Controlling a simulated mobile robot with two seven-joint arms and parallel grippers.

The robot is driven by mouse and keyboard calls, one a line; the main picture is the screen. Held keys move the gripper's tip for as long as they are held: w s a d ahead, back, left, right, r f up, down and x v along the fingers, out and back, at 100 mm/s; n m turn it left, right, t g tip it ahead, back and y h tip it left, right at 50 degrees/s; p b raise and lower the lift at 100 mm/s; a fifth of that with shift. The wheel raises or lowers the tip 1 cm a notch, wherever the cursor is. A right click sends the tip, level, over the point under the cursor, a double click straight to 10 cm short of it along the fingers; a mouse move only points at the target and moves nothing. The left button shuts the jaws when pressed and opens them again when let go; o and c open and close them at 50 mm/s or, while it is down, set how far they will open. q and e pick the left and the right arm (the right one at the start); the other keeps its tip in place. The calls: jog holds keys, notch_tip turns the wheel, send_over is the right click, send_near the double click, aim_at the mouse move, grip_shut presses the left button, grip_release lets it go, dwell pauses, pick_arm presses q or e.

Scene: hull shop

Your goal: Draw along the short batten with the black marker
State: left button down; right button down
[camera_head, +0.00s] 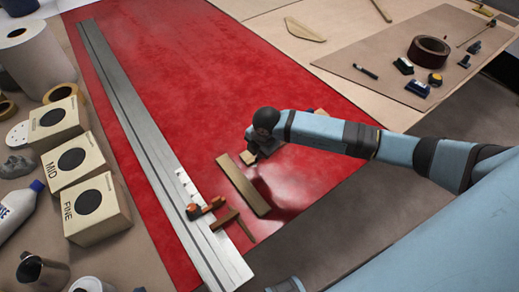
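The short batten (243,187) appears to be the brown wooden strip lying flat on the red panel (165,45), right of a long grey metal straightedge. My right gripper (254,154) comes in from the right and is low over the panel, just beyond the strip's far end. A small tan block (248,158) shows at its fingertips; whether the fingers hold it is unclear. A thin dark pen-like object (365,71), possibly the black marker, lies on the brown board at the upper right.
The straightedge (150,150) runs along the panel, with an orange tool (205,208) and a small wooden piece (225,218) beside it. Sanding-disc boxes (95,210), rolls and a bottle (18,208) crowd the left. A tape roll (429,51) stands at upper right. The panel's far part is clear.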

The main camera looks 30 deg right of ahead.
pick_arm(q)
jog(key=shift+f, duration=0.25)
pick_arm(e)
jog(key=shift+f, duration=0.35)
dwell(0.4)
jog(key=shift+d, duration=0.75)
jog(key=shift+d, duration=0.1)
jog(key=shift+w+d, duration=0.2)
jog(key=shift+d, duration=0.55)
jog(key=shift+d, duration=0.15)
pick_arm(q)
jog(key=shift+b, duration=0.3)
pick_arm(e)
jog(key=shift+w+d, duration=0.1)
jog(key=shift+d, duration=0.4)
pick_arm(q)
jog(key=shift+f, duration=0.1)
pick_arm(e)
jog(key=shift+d, duration=0.15)
jog(key=shift+w+d, duration=0.1)
jog(key=shift+d, duration=0.55)
